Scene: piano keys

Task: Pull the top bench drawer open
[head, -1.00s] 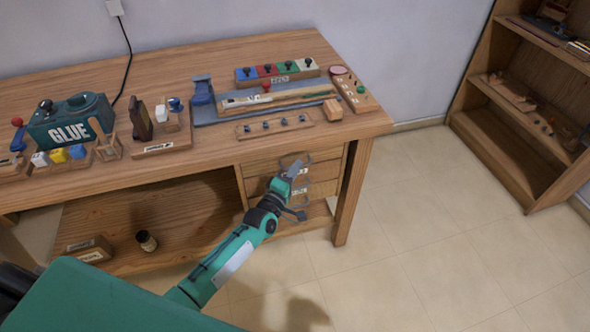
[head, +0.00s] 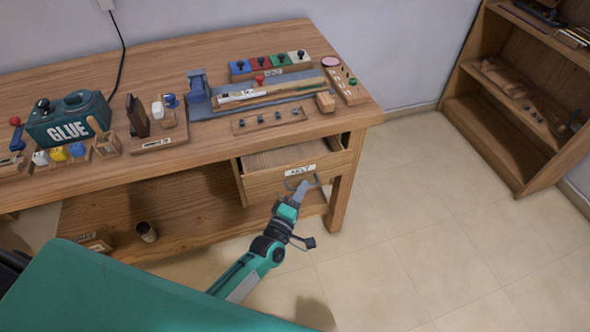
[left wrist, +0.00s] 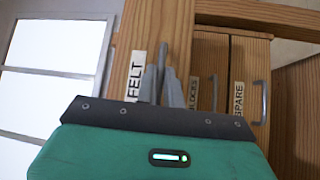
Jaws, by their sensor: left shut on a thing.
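The top bench drawer (head: 297,173) sticks out from under the bench top, so part of its inside shows in the head view. Its front carries a label that reads FELT in the left wrist view (left wrist: 134,76). My left gripper (head: 302,188) is shut on the drawer's grey metal handle (head: 298,181). In the left wrist view the fingers (left wrist: 163,84) close at the handle beside the label. My right gripper is not in view.
The wooden bench (head: 230,150) holds a glue box (head: 70,120), a blue vise (head: 197,88) and several small trays. Lower drawers labelled BLOCKS (left wrist: 208,85) and SPARE (left wrist: 250,85) look shut. A shelf (head: 510,100) stands at the right, with clear tiled floor (head: 430,210) between.

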